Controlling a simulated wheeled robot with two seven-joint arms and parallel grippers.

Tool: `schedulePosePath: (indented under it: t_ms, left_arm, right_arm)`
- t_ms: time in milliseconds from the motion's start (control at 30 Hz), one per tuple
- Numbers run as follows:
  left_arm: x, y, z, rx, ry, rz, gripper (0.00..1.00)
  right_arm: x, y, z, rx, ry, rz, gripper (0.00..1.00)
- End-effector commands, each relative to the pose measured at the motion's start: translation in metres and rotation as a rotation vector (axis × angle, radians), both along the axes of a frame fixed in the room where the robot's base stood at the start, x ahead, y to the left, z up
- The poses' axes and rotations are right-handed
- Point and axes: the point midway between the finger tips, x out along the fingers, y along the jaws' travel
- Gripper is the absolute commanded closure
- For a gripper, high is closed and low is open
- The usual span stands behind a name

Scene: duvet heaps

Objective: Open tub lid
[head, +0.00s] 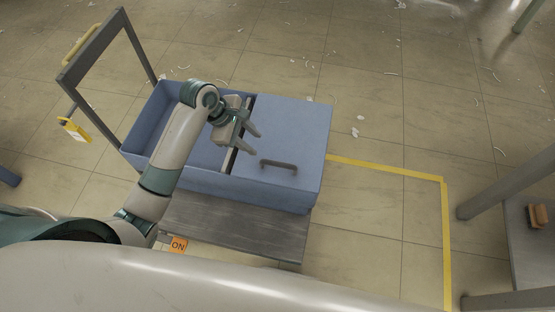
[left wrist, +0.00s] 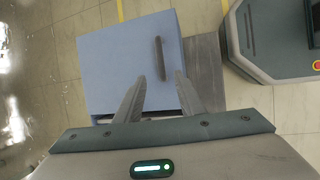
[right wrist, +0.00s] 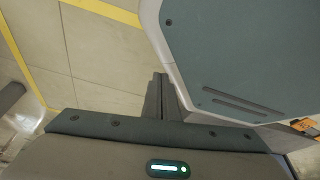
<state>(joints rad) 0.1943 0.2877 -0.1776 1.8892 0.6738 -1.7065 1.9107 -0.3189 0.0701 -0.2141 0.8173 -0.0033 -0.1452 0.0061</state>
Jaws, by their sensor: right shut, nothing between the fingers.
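A blue tub (head: 140,150) sits on a flat cart, its left part open and its inside showing. A flat blue lid (head: 290,118) covers the right part, with a dark bar handle (head: 278,164) near its front edge. The left wrist view also shows the lid (left wrist: 115,60) and handle (left wrist: 160,60). My left gripper (head: 254,143) is above the lid's left side, to the left of the handle, fingers spread and empty. The handle lies beyond its fingertips (left wrist: 160,76), apart from them. My right gripper (right wrist: 160,76) is shut and empty, away from the tub; it is out of the head view.
The cart's grey deck (head: 235,225) shows in front of the tub, and its push frame (head: 95,75) rises at the left. A grey table (head: 520,235) with an orange-brown brush-like object (head: 537,216) stands at the right. Yellow tape (head: 390,168) marks the floor, which is littered with scraps.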

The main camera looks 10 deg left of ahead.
Motion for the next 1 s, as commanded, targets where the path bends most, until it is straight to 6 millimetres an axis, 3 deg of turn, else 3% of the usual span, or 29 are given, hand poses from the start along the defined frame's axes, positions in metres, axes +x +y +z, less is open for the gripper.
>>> schedulePosePath:
  t_ms: [367,1000]
  left_arm:
    - [0.004,-0.009,-0.021,-0.001,0.002,0.0,0.64]
    - [0.024,-0.051,-0.122,0.0,0.002,0.0,0.64]
  right_arm:
    - [0.001,0.0,0.0,0.0,-0.002,0.0,1.0]
    - [0.012,0.003,0.002,0.007,-0.026,0.0,1.0]
